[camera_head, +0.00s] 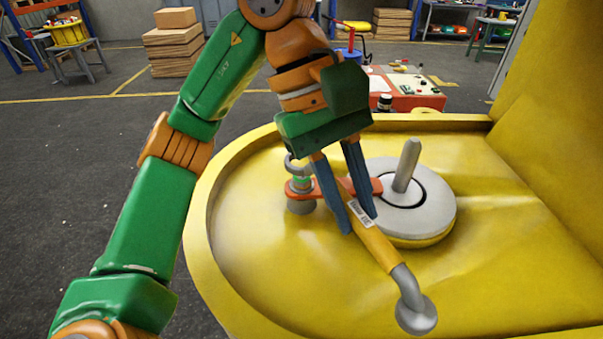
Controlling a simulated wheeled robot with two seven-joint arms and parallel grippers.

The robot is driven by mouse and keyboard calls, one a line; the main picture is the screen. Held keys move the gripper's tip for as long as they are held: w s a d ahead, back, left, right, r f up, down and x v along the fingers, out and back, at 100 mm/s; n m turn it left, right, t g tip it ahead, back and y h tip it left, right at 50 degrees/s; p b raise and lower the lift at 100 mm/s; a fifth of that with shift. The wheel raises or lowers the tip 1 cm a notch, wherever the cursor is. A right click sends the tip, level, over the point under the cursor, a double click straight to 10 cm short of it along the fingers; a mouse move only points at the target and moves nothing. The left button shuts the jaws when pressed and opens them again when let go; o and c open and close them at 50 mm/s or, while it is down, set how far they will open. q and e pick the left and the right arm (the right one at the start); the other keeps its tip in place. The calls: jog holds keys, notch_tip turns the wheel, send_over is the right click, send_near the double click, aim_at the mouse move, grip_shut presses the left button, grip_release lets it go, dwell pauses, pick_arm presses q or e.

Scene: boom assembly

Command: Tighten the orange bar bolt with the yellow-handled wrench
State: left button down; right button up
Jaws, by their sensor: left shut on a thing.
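The yellow-handled wrench (377,246) slants across the yellow platform, its rounded grey end at the lower right. My left gripper (357,221) is shut on the upper part of the yellow handle, with its blue fingers pointing down on either side. The orange bar (362,187) runs behind the fingers, from a bolt post (301,204) on the left to the grey disc on the right. A curved grey piece shows at the top of the post, perhaps the wrench's far end; the fingers hide the link and I cannot tell whether it grips the bolt. My right gripper is not in view.
A round grey disc (436,205) with a tilted upright pin (407,165) stands just right of the fingers. The yellow platform (240,255) has a raised rim and a high wall at right. A red-sided workbench (420,102) and stacked boxes (174,50) stand behind.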

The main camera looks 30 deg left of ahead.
pick_arm(q)
jog(key=shift+w+r, duration=0.1)
jog(key=shift+r, duration=0.2)
jog(key=shift+r, duration=1.45)
